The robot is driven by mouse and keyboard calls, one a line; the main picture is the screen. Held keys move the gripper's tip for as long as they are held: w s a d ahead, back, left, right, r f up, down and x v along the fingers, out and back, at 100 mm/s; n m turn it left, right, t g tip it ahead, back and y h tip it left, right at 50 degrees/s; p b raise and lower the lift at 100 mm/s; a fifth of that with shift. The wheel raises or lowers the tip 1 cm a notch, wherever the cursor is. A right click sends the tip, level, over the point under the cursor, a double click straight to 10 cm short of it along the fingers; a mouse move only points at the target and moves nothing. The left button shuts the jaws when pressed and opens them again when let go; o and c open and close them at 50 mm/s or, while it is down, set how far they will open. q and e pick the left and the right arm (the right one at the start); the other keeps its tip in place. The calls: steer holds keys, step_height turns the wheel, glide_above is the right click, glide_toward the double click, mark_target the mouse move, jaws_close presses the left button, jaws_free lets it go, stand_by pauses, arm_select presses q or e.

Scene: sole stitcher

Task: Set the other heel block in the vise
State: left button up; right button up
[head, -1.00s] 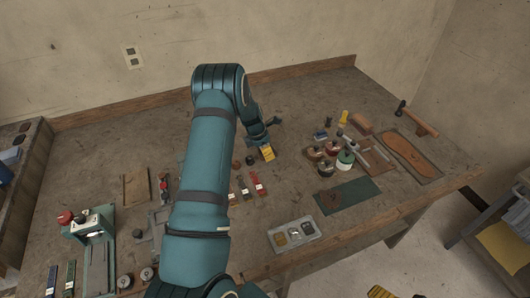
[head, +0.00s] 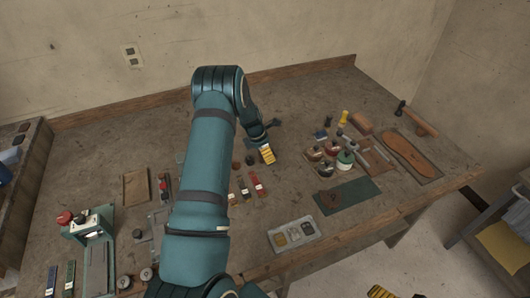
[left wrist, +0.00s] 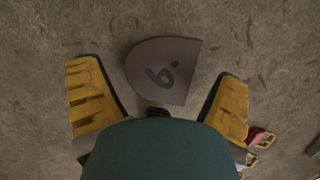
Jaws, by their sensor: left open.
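In the head view the left gripper (head: 267,151) is low over the middle of the bench; I cannot pick out the block there with certainty. A grey metal fixture (head: 155,222), possibly the vise, is partly hidden behind my left arm. Yellow fingers of my right gripper (head: 380,291) show at the bottom edge, mostly cut off.
A tray (head: 296,236) with small parts sits at the front edge. Jars (head: 345,160) and a hammer (head: 418,120) are to the right. A green machine (head: 88,224) stands at left. The back of the bench is clear.

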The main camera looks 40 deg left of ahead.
arm_select(q)
steer(key=v, duration=1)
steer(key=shift+r, duration=0.35)
steer(key=shift+o, duration=0.8)
steer(key=shift+s+r, duration=0.15)
steer(key=shift+r, duration=0.1)
steer(key=m, duration=0.3)
steer(key=s+f+m, duration=0.1)
steer(key=m, duration=0.3)
steer(key=s+f+m, duration=0.1)
steer(key=m, duration=0.3)
steer(key=shift+s+d, duration=0.25)
steer(key=shift+d, duration=0.05)
steer(key=m, duration=0.6)
steer(key=m+t, duration=0.1)
steer(key=m, duration=1.5)
glide_above(261, 157)
step_height(261, 157, down, 5)
steer(key=shift+r, duration=0.1)
steer(key=shift+w+a+x, duration=0.15)
steer(key=shift+x, duration=1.15)
steer(key=shift+w+a+x, duration=0.15)
steer(key=shift+x, duration=1.2)
steer(key=shift+r, duration=0.1)
steer(key=c, duration=1.3)
